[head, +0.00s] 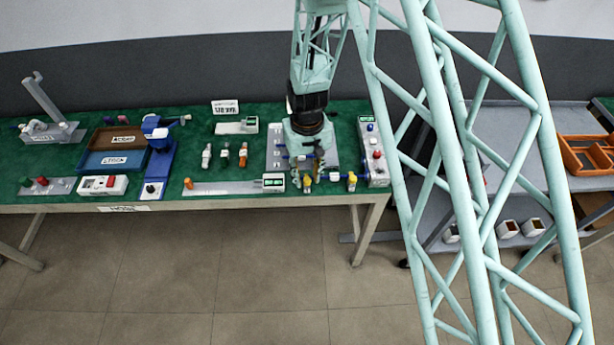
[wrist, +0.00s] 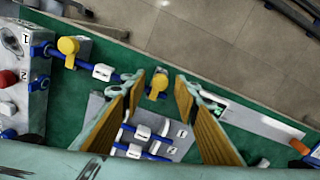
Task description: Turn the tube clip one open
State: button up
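In the wrist view, a yellow knob-like clip (wrist: 158,82) shows between the two fingertips of my gripper (wrist: 160,86). There are visible gaps on both sides, so my gripper looks open and not touching it. A second yellow clip (wrist: 68,46) sits on the blue tube (wrist: 84,65) to the left, near the grey port box. In the head view the yellow clips show at the bench's front edge, one (head: 307,181) just below my gripper (head: 306,162) and one (head: 351,181) to its right. I cannot read which clip is number one.
The port box (wrist: 22,75) with labels 1 and 2 and a red knob stands to the left in the wrist view. A grey plate (wrist: 100,104) with more blue tubes lies beneath my fingers. Small bottles (head: 225,155) and a long grey rail (head: 230,188) lie left in the head view.

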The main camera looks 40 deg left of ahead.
jog(key=c, duration=0.8)
jog(key=shift+n+b, duration=0.4)
jog(key=shift+n, duration=0.2)
jog(key=shift+n+b, duration=0.65)
jog(key=shift+n, duration=0.55)
jog(key=n+b, duration=0.1)
jog(key=n, duration=0.3)
jog(key=shift+n+b, duration=0.3)
jog(key=shift+b, duration=0.1)
jog(key=n+b, duration=0.1)
jog(key=n, duration=0.4)
jog(key=shift+b, duration=0.3)
jog(key=shift+n+b, duration=0.5)
jog(key=shift+n, duration=1.8)
